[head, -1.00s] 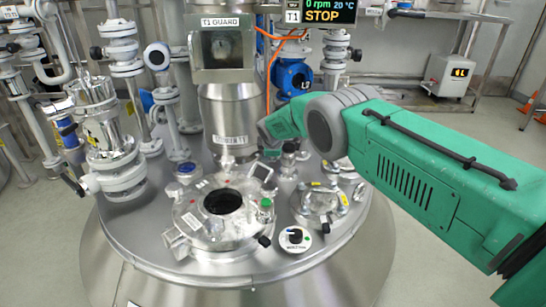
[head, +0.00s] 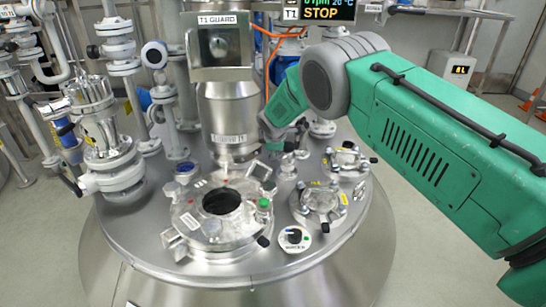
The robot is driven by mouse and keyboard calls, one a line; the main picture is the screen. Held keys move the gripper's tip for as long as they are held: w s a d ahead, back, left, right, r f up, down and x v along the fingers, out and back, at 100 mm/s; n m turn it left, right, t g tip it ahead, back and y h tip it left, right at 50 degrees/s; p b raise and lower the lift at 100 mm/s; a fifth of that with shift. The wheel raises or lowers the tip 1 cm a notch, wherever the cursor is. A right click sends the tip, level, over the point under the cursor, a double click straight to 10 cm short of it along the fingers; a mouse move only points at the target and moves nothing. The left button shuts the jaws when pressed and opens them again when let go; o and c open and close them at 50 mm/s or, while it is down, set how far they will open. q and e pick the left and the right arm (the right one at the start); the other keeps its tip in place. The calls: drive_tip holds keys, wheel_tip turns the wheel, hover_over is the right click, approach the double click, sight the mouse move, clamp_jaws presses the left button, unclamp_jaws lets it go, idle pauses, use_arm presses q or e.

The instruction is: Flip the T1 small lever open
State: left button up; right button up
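The T1 vessel lid (head: 140,235) is a broad round steel plate crowded with fittings. I cannot tell for sure which fitting is the T1 small lever. A short black handle (head: 263,241) sits at the front right of the open round port (head: 221,202). My green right arm reaches in from the right. Its grey end, where my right gripper (head: 271,130) is, lies just right of the steel column under the T1 guard, above the back of the lid. Its fingers are mostly hidden, so open or shut does not show. My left gripper is not in view.
The T1 guard (head: 221,45) and its column (head: 228,105) stand at the lid's back middle. Valves and pipes (head: 112,140) crowd the left. A black-and-white knob (head: 295,237) and a clamped port (head: 319,201) are at the lid's right. The front rim is clear.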

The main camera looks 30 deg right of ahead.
drive_tip(key=v, duration=0.6)
drive_tip(key=shift+s, duration=0.15)
drive_tip(key=shift+r, duration=0.15)
drive_tip(key=shift+d, duration=0.1)
